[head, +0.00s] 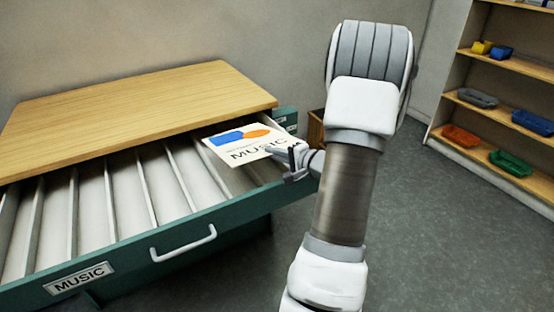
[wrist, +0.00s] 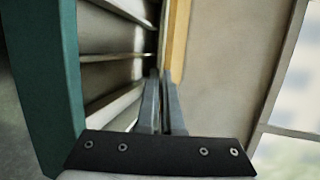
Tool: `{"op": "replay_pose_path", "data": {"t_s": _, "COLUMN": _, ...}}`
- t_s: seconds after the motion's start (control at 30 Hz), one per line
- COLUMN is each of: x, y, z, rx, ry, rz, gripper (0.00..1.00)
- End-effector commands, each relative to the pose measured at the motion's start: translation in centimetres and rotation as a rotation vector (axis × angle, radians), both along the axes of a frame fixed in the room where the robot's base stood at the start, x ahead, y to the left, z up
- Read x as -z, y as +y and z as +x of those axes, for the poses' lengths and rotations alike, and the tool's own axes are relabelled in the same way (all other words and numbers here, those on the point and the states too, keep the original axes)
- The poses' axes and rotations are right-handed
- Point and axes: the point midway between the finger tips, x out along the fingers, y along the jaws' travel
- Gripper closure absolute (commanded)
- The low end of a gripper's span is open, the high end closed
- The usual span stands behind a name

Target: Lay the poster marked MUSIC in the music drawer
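The white poster marked MUSIC (head: 236,146), with a blue and an orange shape above the lettering, is over the right end of the open drawer in the head view. My gripper (head: 277,153) holds it by its right edge. In the wrist view my gripper's fingers (wrist: 163,100) are close together; the poster cannot be made out there. The green music drawer (head: 218,232) is pulled out, with a MUSIC label (head: 79,278) and a white handle (head: 183,243) on its front. How high the poster is above the drawer is hard to tell.
Several pale dividers (head: 108,199) split the drawer's inside into narrow slots. The cabinet's wooden top (head: 140,100) overhangs the drawer's back. A shelf unit (head: 505,111) with coloured bins stands at the far right. The grey floor (head: 430,230) to the right is clear.

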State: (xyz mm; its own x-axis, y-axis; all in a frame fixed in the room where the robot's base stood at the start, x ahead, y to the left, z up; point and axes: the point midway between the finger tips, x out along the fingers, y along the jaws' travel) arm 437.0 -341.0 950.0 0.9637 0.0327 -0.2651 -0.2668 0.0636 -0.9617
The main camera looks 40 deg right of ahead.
Motion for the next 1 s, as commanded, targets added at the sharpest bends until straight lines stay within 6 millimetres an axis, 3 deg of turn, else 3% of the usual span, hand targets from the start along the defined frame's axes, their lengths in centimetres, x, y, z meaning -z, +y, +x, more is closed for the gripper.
{"op": "replay_pose_path", "data": {"t_s": 0.03, "x": 1.0, "y": -0.1, "z": 0.4, "rx": -0.002, "ry": -0.002, "rz": -0.003, "gripper": 1.00}}
{"op": "replay_pose_path", "data": {"t_s": 0.4, "x": 4.0, "y": -0.5, "z": 2.2, "rx": -0.002, "ry": 0.000, "rz": 0.001, "gripper": 1.00}}
{"op": "replay_pose_path", "data": {"t_s": 0.9, "x": 4.7, "y": -0.6, "z": 2.7, "rx": 0.000, "ry": -0.001, "rz": -0.001, "gripper": 1.00}}
{"op": "replay_pose_path", "data": {"t_s": 1.0, "x": 4.7, "y": -0.6, "z": 2.7, "rx": 0.000, "ry": -0.001, "rz": -0.001, "gripper": 0.81}}
